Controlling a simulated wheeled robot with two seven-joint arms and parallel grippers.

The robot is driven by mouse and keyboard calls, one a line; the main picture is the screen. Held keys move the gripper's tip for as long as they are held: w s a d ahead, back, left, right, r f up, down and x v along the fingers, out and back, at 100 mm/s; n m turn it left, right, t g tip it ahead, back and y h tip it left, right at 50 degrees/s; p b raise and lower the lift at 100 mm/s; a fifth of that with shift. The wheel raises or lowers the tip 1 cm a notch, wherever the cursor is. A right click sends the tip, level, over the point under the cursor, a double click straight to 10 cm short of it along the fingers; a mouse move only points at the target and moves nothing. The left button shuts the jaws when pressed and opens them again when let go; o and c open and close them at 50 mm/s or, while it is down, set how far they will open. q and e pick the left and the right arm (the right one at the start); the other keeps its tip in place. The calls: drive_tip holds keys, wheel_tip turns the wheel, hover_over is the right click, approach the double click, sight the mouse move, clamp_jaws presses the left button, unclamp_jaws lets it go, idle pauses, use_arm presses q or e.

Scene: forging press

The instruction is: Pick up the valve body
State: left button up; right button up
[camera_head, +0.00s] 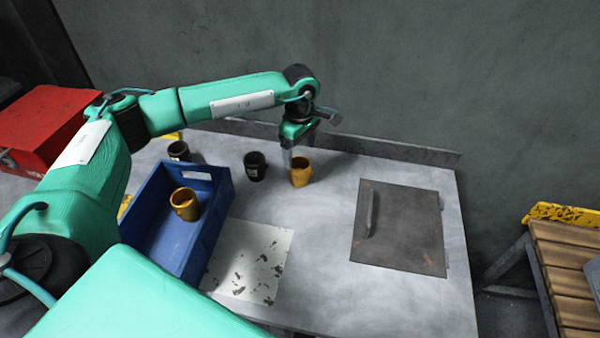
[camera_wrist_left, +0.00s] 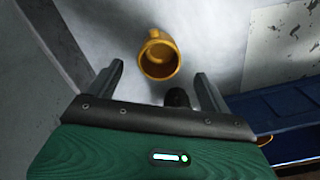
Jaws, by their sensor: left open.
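Nothing is marked as the valve body; cup-shaped parts with side handles are on the bench. A yellow one (camera_head: 301,172) stands at the back middle of the bench. It also shows in the left wrist view (camera_wrist_left: 159,62), with its open mouth toward the camera, between and ahead of the fingertips. My left gripper (camera_head: 289,157) points down just above and beside it, open and empty. Another yellow one (camera_head: 184,204) sits in the blue tray (camera_head: 222,217). Two dark ones, one nearer (camera_head: 254,167) and one farther left (camera_head: 179,151), stand on the bench.
A dark hinged plate with a handle (camera_head: 408,232) lies on the right of the bench (camera_head: 330,290). A worn white sheet (camera_head: 262,240) lies right of the tray. A red box (camera_head: 48,125) is at left, a wooden slatted stand (camera_head: 565,265) at right. A wall rises behind.

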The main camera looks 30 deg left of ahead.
sight(300, 171)
use_arm(q)
wheel_tip(300, 171, down, 4)
drive_tip(key=shift+w+r+p, duration=0.1)
drive_tip(key=shift+p, duration=0.2)
drive_tip(key=shift+f+p, duration=0.35)
drive_tip(key=shift+f, duration=0.1)
wheel_tip(300, 171, down, 4)
drive_tip(key=shift+a+r+p, duration=0.1)
drive_tip(key=shift+r+p, duration=0.1)
drive_tip(key=shift+p, duration=0.65)
drive_tip(key=shift+f, duration=0.5)
drive_tip(key=c, duration=1.3)
drive_tip(key=shift+r, duration=0.1)
drive_tip(key=shift+c, duration=0.2)
